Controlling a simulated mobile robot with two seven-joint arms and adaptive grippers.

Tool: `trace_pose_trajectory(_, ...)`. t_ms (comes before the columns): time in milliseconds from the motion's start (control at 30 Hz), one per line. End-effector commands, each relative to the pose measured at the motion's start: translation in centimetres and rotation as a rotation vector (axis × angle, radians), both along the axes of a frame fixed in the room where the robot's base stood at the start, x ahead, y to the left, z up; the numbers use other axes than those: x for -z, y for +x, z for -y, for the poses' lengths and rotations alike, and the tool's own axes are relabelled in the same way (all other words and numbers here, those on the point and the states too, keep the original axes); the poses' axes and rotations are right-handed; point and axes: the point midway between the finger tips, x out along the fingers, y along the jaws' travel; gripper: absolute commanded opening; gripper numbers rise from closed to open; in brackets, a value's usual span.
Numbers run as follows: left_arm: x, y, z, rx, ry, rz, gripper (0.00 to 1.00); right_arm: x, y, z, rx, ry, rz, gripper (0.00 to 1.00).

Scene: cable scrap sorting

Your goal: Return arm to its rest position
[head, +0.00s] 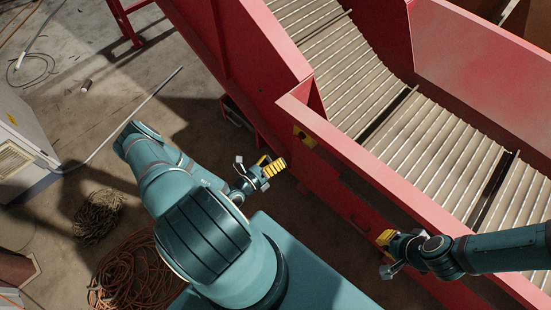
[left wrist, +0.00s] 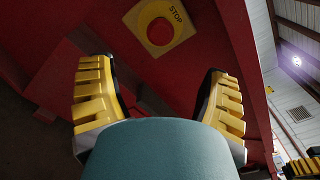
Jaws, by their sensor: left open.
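My left gripper (head: 268,170) hangs near the middle of the head view, beside the red conveyor frame, with its yellow fingers pointing right. In the left wrist view its two ribbed yellow fingers (left wrist: 157,85) stand apart, with nothing seen held between them. A teal rounded surface covers the lower middle of that view. My right gripper (head: 386,252) is at the lower right of the head view, by the conveyor's near wall. One yellow finger shows; its opening is unclear.
The red conveyor (head: 330,137) with a slatted belt (head: 365,85) fills the upper right. A stop button (left wrist: 160,31) sits on a red panel ahead of my left gripper. Cable coils (head: 135,275) and a thin pole (head: 120,128) lie on the floor at left. A white cabinet (head: 22,145) stands far left.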

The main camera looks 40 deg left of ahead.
Motion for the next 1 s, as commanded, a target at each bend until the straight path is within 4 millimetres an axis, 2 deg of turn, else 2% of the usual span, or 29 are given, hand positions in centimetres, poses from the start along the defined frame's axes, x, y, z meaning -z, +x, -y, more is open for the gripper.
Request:
trace_pose_trajectory(300, 0.0, 0.1, 0.1, 0.003, 0.000, 0.000, 0.77, 0.0, 0.0, 0.0, 0.000, 0.000, 0.000, 0.00)
trace_pose_trajectory(400, -0.4, 0.4, 1.3, 0.058, 0.013, 0.001, 0.77, 0.0, 0.0, 0.0, 0.000, 0.000, 0.000, 0.00)
trace_pose_trajectory(467, -1.0, 0.8, 3.1, 0.143, 0.032, 0.003, 0.77, 0.0, 0.0, 0.0, 0.000, 0.000, 0.000, 0.00)
trace_pose_trajectory(567, -2.4, 1.1, 8.1, 0.385, 0.104, 0.007, 0.77, 0.0, 0.0, 0.0, 0.000, 0.000, 0.000, 0.00)
trace_pose_trajectory(600, -3.0, 0.9, 10.7, 0.513, 0.149, 0.013, 0.77, 0.0, 0.0, 0.0, 0.000, 0.000, 0.000, 0.00)
trace_pose_trajectory(700, -4.3, -1.3, 16.7, 0.860, 0.301, 0.033, 0.77, 0.0, 0.0, 0.0, 0.000, 0.000, 0.000, 0.00)
trace_pose_trajectory(800, -5.0, -4.4, 20.6, 1.179, 0.487, 0.070, 0.77, 0.0, 0.0, 0.0, 0.000, 0.000, 0.000, 0.00)
trace_pose_trajectory(900, -5.1, -7.6, 22.5, 1.466, 0.708, 0.132, 0.77, 0.0, 0.0, 0.0, 0.000, 0.000, 0.000, 0.00)
trace_pose_trajectory(1000, -5.1, -9.9, 22.8, 1.714, 0.960, 0.220, 0.77, 0.0, 0.0, 0.0, 0.000, 0.000, 0.000, 0.00)
